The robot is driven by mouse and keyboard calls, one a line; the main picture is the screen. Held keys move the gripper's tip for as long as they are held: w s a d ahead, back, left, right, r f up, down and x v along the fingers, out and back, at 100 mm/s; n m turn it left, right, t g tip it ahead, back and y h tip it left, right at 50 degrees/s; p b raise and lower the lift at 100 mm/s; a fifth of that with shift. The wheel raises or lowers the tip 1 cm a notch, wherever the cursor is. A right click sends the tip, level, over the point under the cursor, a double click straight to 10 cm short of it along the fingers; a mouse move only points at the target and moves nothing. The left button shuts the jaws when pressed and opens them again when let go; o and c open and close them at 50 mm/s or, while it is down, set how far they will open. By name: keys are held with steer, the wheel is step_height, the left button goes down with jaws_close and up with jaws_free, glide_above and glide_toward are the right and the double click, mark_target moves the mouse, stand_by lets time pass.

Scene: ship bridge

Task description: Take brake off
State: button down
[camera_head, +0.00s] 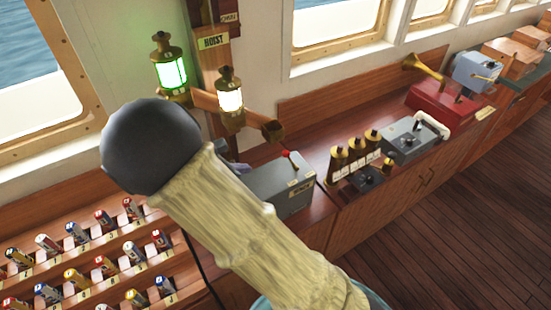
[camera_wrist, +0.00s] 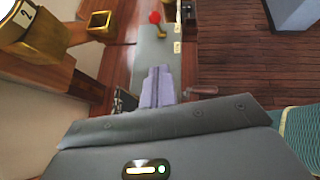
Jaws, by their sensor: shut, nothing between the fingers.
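A grey box (camera_head: 282,187) stands on the wooden counter below the HOIST sign (camera_head: 213,42), with a red-knobbed lever (camera_head: 287,154) on top. I cannot tell whether this lever is the brake. In the wrist view the red knob (camera_wrist: 155,17) and grey box top (camera_wrist: 151,50) lie beyond my gripper (camera_wrist: 158,72). Its pale purple-grey fingers are shut and empty, over the near part of the box and apart from the knob. A small handle (camera_wrist: 203,91) shows just right of the fingers. In the head view my arm hides most of the gripper and the box's left part.
A green lamp (camera_head: 172,75) and a white lamp (camera_head: 231,100) hang by the post, close to my arm. Brass-topped controls (camera_head: 355,152), a grey lever box (camera_head: 410,140) and a red box (camera_head: 445,103) stand farther right. A rack of coloured cylinders (camera_head: 90,260) is lower left.

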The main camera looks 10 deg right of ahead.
steer(key=w+d+r+p+x, duration=0.1)
steer(key=p+x, duration=0.3)
steer(key=x, duration=0.8)
steer(key=shift+d+r+p, duration=0.4)
steer(key=shift+w+r, duration=0.2)
steer(key=shift+r, duration=0.05)
